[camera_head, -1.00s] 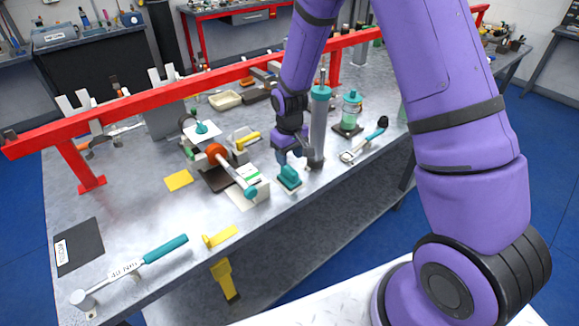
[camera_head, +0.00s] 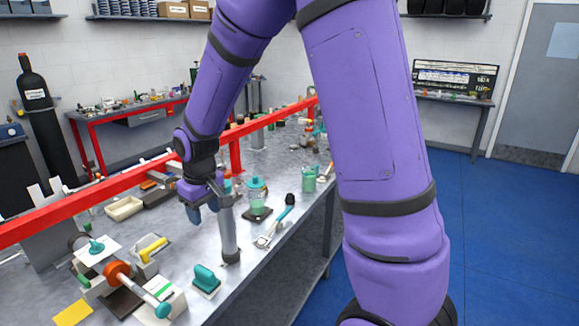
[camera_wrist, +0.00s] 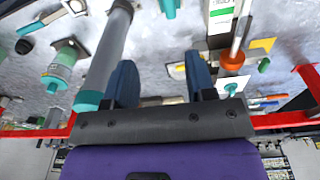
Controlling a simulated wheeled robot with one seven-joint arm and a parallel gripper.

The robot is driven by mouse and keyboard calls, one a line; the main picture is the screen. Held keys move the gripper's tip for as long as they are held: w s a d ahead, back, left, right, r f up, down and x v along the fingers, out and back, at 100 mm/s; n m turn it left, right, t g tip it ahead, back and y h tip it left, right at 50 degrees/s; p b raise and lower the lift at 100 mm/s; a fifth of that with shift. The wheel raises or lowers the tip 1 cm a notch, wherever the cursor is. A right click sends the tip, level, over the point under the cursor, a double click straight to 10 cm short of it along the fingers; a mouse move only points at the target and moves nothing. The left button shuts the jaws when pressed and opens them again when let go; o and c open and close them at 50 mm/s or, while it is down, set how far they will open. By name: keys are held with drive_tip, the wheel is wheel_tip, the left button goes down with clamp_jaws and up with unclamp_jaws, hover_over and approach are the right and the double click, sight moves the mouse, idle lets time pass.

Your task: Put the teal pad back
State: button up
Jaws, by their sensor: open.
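A teal block-shaped pad on a white base (camera_head: 207,279) sits on the bench near its front edge, beside the foot of an upright grey cylinder (camera_head: 229,238). In the wrist view the teal pad (camera_wrist: 169,8) shows at the top edge, partly cut off. My gripper (camera_head: 195,212) is open and empty, raised above the bench behind the pad and apart from it. In the wrist view my gripper (camera_wrist: 162,78) has its two blue fingers spread, with the teal-capped cylinder (camera_wrist: 108,58) close beside the left finger.
An orange-headed tool with a teal end (camera_head: 120,273) lies left of the pad. A green jar (camera_head: 257,200) and a teal-handled tool (camera_head: 275,228) are right of the cylinder. A red rail (camera_head: 90,190) runs behind. A teal knob on a white plate (camera_head: 96,247) is at left.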

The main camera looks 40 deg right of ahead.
drive_tip(key=s+d+r+m+t, duration=0.1)
drive_tip(key=s+d+r+t, duration=0.15)
drive_tip(key=s+r, duration=1)
drive_tip(key=s+d+r+m, duration=0.1)
drive_tip(key=s+r, duration=0.2)
drive_tip(key=s, duration=0.3)
drive_tip(key=s+d+r+t, duration=0.1)
drive_tip(key=s+r, duration=0.2)
drive_tip(key=s, duration=0.4)
drive_tip(key=shift+s+d+r+m, duration=0.15)
drive_tip(key=shift+d+r+m, duration=0.05)
drive_tip(key=shift+r+m, duration=0.2)
